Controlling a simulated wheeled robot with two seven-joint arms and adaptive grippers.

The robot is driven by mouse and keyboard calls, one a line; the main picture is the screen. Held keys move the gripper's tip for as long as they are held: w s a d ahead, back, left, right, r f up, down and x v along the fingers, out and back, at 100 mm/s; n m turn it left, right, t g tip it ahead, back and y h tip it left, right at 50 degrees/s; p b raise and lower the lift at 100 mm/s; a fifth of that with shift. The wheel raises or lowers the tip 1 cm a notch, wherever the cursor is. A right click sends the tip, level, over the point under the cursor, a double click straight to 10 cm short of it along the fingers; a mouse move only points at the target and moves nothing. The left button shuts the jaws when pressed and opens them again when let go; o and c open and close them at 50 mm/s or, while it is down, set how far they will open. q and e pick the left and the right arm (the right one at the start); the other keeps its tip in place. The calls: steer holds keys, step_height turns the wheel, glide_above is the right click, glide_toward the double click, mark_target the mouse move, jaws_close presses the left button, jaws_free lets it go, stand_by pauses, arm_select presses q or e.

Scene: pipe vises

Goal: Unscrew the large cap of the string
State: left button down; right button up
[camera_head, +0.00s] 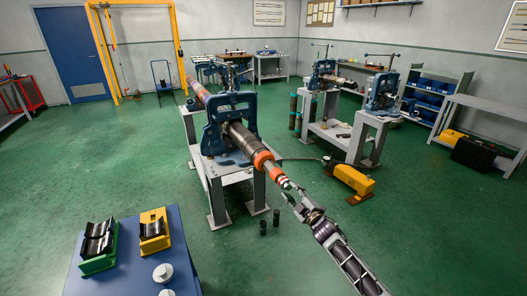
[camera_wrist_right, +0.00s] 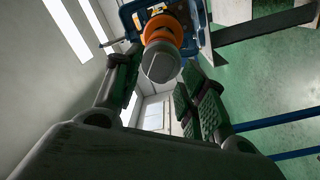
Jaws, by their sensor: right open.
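The pipe string (camera_head: 240,136) lies tilted in a blue vise (camera_head: 214,128), its near end pointing toward my right arm. An orange section (camera_head: 264,161) is near that end; in the right wrist view it shows as an orange ring (camera_wrist_right: 163,27) behind a grey round end piece (camera_wrist_right: 160,64), which looks like the large cap. My right gripper (camera_head: 291,188) is open at this end. In the wrist view its fingers (camera_wrist_right: 161,72) stand on either side of the end piece, with gaps visible; contact cannot be made out. My left gripper is not in view.
A blue table (camera_head: 133,267) at the front left holds a green holder (camera_head: 98,245), a yellow holder (camera_head: 154,230) and white round pieces (camera_head: 163,272). Dark cylinders (camera_head: 263,227) stand on the floor below the vise. A yellow foot pedal (camera_head: 350,178) lies to the right.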

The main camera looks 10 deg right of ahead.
steer(key=shift+w, duration=0.1)
stand_by(0.4)
steer(key=shift+b+x, duration=0.55)
steer(key=shift+x, duration=0.5)
steer(key=shift+c, duration=0.2)
